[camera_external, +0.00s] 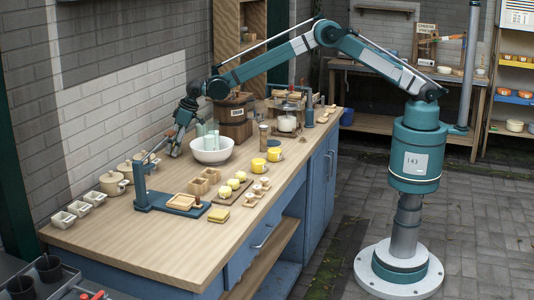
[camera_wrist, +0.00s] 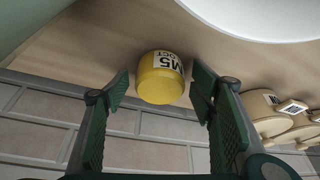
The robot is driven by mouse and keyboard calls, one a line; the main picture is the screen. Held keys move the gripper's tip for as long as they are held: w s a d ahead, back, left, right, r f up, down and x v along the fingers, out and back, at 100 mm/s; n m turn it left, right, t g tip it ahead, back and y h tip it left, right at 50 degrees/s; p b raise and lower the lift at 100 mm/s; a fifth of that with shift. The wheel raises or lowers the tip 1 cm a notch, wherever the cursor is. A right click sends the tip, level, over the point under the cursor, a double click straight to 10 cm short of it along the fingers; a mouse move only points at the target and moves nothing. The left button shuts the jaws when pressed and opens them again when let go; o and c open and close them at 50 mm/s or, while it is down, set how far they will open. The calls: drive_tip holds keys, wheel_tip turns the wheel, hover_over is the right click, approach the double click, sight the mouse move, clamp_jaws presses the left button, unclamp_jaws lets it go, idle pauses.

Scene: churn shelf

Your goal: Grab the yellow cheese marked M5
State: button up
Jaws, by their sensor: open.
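The yellow cheese marked M5 (camera_wrist: 160,84) stands on the wooden counter in the wrist view, with its white label on the upper right. My gripper (camera_wrist: 163,88) is open, with one green finger to the left of the cheese and one to the right. Gaps show between the cheese and both fingertips. In the external view my gripper (camera_external: 172,148) is low at the wall side of the counter, left of the white bowl. I cannot make out the M5 cheese in that view; the gripper seems to hide it.
The white bowl (camera_external: 211,150) stands close beside my gripper and also fills the wrist view's upper right (camera_wrist: 265,14). Cream lidded pots (camera_external: 113,183) stand along the brick wall. A blue-green press stand (camera_external: 141,190) is in front. Yellow cups (camera_external: 259,165) stand right of the bowl.

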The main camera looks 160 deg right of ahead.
idle(0.3)
drive_tip(key=c, duration=1.1)
drive_tip(key=shift+o, duration=0.2)
drive_tip(key=shift+r, duration=0.1)
drive_tip(key=shift+r, duration=4.95)
